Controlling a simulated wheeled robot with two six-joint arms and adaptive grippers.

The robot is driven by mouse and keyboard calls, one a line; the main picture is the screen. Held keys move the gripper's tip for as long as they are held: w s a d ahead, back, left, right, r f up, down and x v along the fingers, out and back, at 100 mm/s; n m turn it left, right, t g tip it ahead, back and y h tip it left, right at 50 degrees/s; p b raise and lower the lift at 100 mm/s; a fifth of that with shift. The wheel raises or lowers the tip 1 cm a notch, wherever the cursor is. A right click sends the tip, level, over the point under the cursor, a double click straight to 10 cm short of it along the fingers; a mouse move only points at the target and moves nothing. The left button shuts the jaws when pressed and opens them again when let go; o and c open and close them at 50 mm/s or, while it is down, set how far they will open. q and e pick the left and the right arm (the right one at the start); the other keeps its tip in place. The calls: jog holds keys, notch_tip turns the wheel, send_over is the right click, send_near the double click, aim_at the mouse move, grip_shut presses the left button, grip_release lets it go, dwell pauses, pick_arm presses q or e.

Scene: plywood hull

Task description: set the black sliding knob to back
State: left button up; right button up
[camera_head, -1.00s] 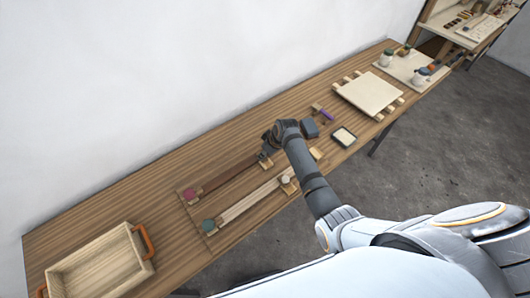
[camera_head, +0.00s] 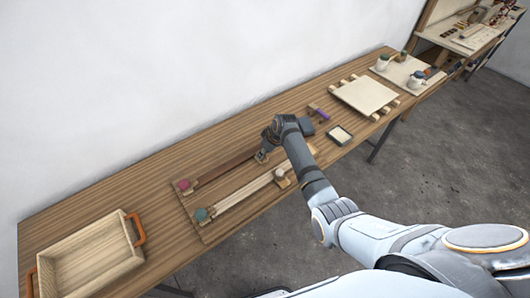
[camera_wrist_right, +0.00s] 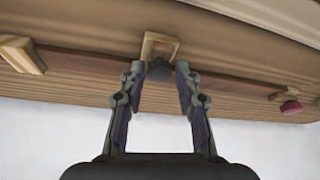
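The black knob (camera_wrist_right: 159,71) shows in the wrist view on a light wooden slider block (camera_wrist_right: 152,44). My right gripper (camera_wrist_right: 159,67) is open, with one finger on each side of the knob and gaps between. In the head view, my right gripper (camera_head: 262,155) is low over the right part of the far dark track (camera_head: 225,164), hiding the knob. A pink knob (camera_head: 183,185) is at that track's left end; a pink knob also shows in the wrist view (camera_wrist_right: 291,107). My left gripper is not in view.
A lighter track (camera_head: 243,193) runs parallel, nearer me, with a teal knob (camera_head: 201,214) at its left and a pale knob (camera_head: 280,173) at its right. A wooden tray (camera_head: 95,257) is far left. A small framed pad (camera_head: 339,135) and a slatted board (camera_head: 365,97) are right.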

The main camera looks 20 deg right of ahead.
jog(key=shift+o, duration=1.2)
jog(key=shift+r, duration=0.2)
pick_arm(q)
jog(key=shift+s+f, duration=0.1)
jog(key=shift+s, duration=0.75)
pick_arm(e)
jog(key=v, duration=1.1)
jog(key=shift+s+r, duration=0.15)
jog(key=shift+r, duration=0.15)
jog(key=shift+d, duration=0.1)
